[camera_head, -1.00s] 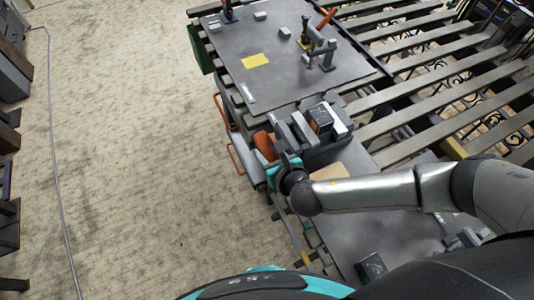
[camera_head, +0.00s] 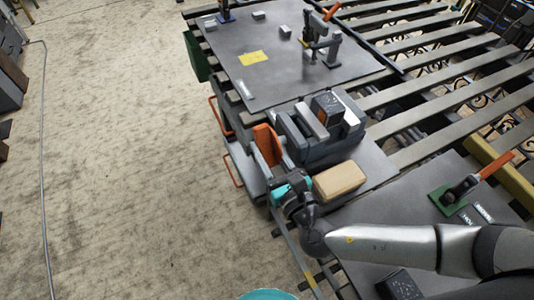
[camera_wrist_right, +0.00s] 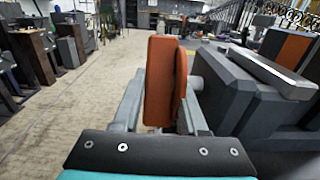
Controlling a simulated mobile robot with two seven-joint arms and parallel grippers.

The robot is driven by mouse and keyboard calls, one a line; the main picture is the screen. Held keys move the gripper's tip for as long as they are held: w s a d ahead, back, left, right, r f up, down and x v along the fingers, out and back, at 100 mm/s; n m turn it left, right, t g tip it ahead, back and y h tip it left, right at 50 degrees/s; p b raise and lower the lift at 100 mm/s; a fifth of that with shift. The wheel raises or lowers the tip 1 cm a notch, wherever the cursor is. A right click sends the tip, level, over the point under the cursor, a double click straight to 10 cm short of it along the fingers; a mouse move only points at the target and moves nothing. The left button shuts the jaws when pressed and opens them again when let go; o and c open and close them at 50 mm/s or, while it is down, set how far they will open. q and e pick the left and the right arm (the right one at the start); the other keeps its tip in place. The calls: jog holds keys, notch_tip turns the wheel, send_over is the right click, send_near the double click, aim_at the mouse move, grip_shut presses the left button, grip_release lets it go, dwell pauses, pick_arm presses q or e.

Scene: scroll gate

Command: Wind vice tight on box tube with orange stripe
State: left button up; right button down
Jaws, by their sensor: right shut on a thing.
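The grey vice (camera_head: 296,131) stands on the bench, and its light jaw bars show. The dark box tube (camera_head: 327,107) sits upright between the jaws; in the right wrist view the tube (camera_wrist_right: 287,46) shows an orange face. I cannot tell whether both jaws touch it. The vice's orange handle (camera_head: 267,145) is on the vice's left side. My right gripper (camera_head: 278,171) is shut on this handle; in the right wrist view its grey fingers lie on either side of the orange handle (camera_wrist_right: 160,80). My left gripper is not in view.
A tan block (camera_head: 339,180) lies just right of my right wrist. Beyond the vice is a grey plate (camera_head: 290,75) with a yellow note and a clamp (camera_head: 322,45). Slatted rails run rightward; open floor lies left.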

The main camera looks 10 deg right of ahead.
jog(key=shift+a, duration=0.15)
dwell(0.3)
jog(key=shift+c, duration=2.2)
grip_release()
jog(key=v, duration=1.5)
jog(key=shift+s+b, duration=0.15)
jog(key=shift+b, duration=0.15)
jog(key=shift+f, duration=0.1)
